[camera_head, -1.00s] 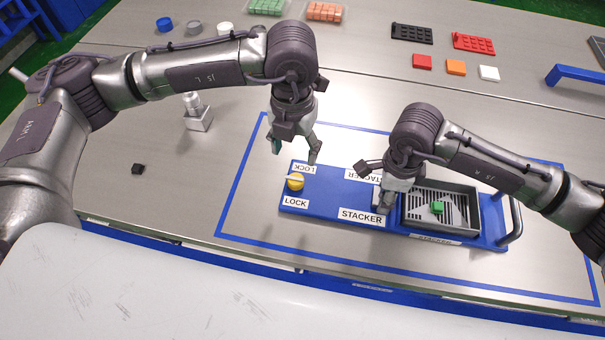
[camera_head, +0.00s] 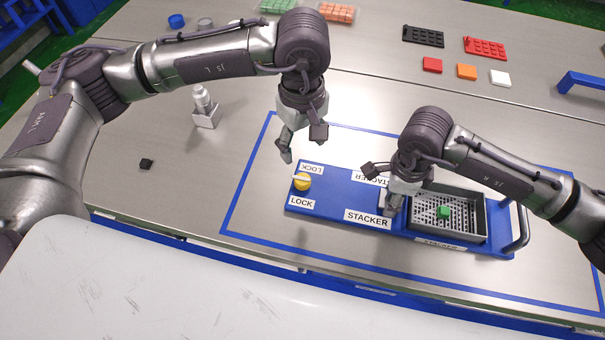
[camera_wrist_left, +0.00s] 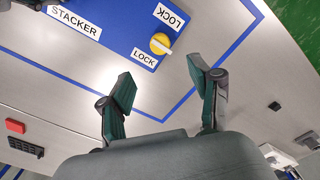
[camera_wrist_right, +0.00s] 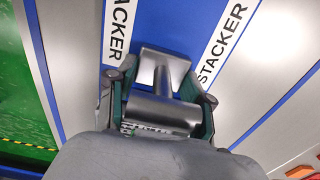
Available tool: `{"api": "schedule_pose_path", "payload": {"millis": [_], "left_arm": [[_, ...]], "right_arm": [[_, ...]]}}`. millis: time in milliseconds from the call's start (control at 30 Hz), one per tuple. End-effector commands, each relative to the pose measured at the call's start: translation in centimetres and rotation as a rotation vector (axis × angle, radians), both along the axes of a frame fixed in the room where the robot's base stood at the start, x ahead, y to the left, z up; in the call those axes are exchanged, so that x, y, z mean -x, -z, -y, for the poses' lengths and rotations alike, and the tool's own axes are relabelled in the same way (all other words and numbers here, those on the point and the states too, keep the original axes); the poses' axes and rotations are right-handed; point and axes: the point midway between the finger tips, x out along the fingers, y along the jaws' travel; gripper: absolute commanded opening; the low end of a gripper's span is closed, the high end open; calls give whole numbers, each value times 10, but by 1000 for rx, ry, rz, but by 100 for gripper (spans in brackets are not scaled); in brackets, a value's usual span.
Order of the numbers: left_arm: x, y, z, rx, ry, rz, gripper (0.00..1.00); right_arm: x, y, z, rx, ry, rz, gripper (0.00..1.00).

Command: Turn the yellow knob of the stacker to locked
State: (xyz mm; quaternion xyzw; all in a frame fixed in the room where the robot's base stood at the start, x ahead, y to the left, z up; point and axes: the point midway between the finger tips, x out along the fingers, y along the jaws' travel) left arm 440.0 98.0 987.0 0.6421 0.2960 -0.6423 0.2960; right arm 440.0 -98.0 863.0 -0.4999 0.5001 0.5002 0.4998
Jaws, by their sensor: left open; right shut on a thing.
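The stacker's blue base (camera_head: 335,199) lies on the bench. Its yellow knob (camera_head: 302,182) sits at the left end between two LOCK labels. The knob also shows in the left wrist view (camera_wrist_left: 160,43), with a pale bar across its face. My left gripper (camera_head: 285,150) hangs above and behind the knob, open and empty, not touching it. Its fingers (camera_wrist_left: 165,95) are spread in the left wrist view. My right gripper (camera_head: 388,200) is at the middle of the base between the STACKER labels. In the right wrist view it is shut on a grey metal handle (camera_wrist_right: 160,110).
A grey perforated tray (camera_head: 482,222) with a green block (camera_head: 444,212) sits on the stacker's right part, next to a metal bar handle (camera_head: 521,228). Bench around the knob is clear.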

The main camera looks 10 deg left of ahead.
Motion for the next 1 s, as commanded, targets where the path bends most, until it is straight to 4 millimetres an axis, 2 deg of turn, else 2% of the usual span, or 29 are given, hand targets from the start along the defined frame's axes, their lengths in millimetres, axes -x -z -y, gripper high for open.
{"api": "schedule_pose_path", "payload": {"millis": [133, 233, 700, 800, 1000], "left_arm": [[0, 2, 0, 0, 72, -1, 63], [0, 12, 0, -1, 82, -3, 63], [1, 99, 0, -1, 78, -2, 63], [0, 110, 0, -1, 77, -2, 63], [0, 119, 0, -1, 79, -1, 63]], "right_arm": [[-1, -1, 0, -1, 1, 2, 0], [-1, -1, 0, -1, 0, 2, 0], [-1, -1, 0, -1, 1, 2, 0], [-1, -1, 0, -1, 1, 3, 0], [-1, -1, 0, -1, 1, 3, 0]]}}
